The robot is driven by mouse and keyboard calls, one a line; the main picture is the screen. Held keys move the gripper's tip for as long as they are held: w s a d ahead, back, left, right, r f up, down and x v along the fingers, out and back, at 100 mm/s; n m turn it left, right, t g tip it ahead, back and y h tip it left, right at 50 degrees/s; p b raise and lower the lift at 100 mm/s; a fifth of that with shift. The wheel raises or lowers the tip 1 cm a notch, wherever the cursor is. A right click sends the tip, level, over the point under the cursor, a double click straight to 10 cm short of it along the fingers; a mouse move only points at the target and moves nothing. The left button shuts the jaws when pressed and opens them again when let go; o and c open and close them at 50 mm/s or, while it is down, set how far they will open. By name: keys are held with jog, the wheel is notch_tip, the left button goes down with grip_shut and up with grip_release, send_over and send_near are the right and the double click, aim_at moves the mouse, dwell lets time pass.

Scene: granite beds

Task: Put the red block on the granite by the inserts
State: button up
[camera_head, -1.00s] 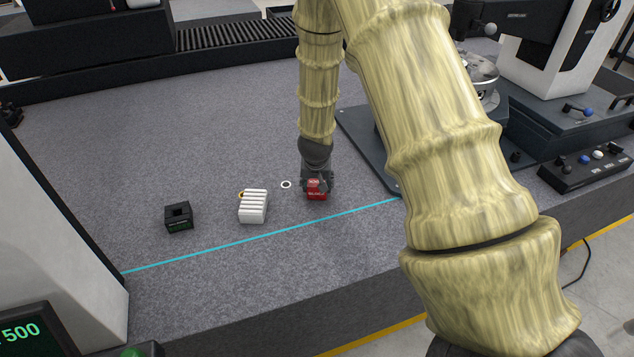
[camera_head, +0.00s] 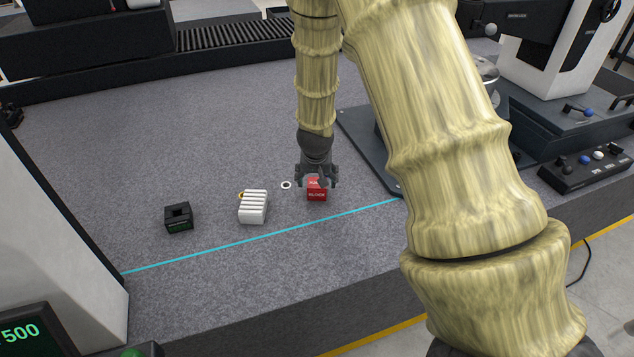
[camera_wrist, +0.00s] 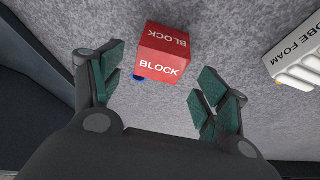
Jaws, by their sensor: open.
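The red block (camera_head: 317,190), lettered "BLOCK", rests on the grey granite (camera_head: 110,120), just behind the cyan line. My gripper (camera_head: 317,180) is open right above and behind it, and one finger overlaps it in the head view. In the wrist view the block (camera_wrist: 163,53) lies beyond the open fingertips (camera_wrist: 158,85), with nothing held between them. A white ribbed insert lettered "...OBE FOAM" (camera_head: 253,206) stands left of the block, and it also shows at the right of the wrist view (camera_wrist: 297,62). A black block-like piece with a square recess (camera_head: 179,217) stands further left.
A small white ring mark (camera_head: 286,184) lies between the white insert and the block. A cyan line (camera_head: 260,237) crosses the granite near its front edge. A dark plate (camera_head: 365,140) with a machine stands at right. The granite behind is clear.

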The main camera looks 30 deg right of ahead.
jog(key=v, duration=0.8)
jog(key=shift+r, duration=0.15)
